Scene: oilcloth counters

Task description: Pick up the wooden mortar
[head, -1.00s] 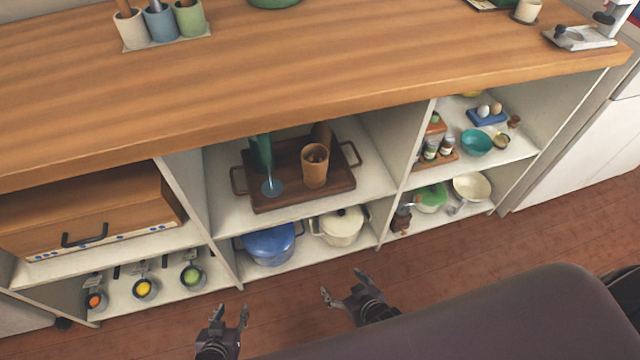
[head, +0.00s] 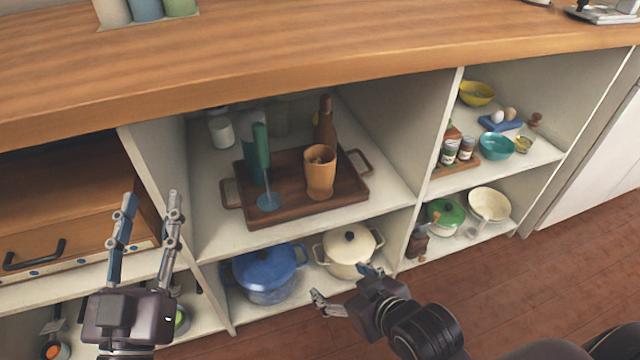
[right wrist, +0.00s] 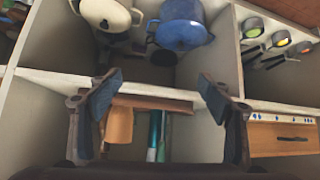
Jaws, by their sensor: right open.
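The wooden mortar (head: 320,176) is a tan, waisted wooden cup. It stands upright on the right part of a dark wooden tray (head: 285,212) on the upper shelf of the middle bay. It also shows in the right wrist view (right wrist: 119,126), left of centre beyond my fingers. My right gripper (head: 342,287) is open and empty, in front of the lower shelf, below and apart from the mortar. Its spread fingers show in the right wrist view (right wrist: 160,80). My left gripper (head: 152,200) is open and empty, pointing up in front of the left divider.
A dark brown bottle (head: 325,118) stands behind the mortar. A green and blue upright item (head: 262,155) stands on the tray's left. The wooden counter (head: 320,70) overhangs the shelf. A blue pot (head: 265,272) and a cream pot (head: 348,252) sit below.

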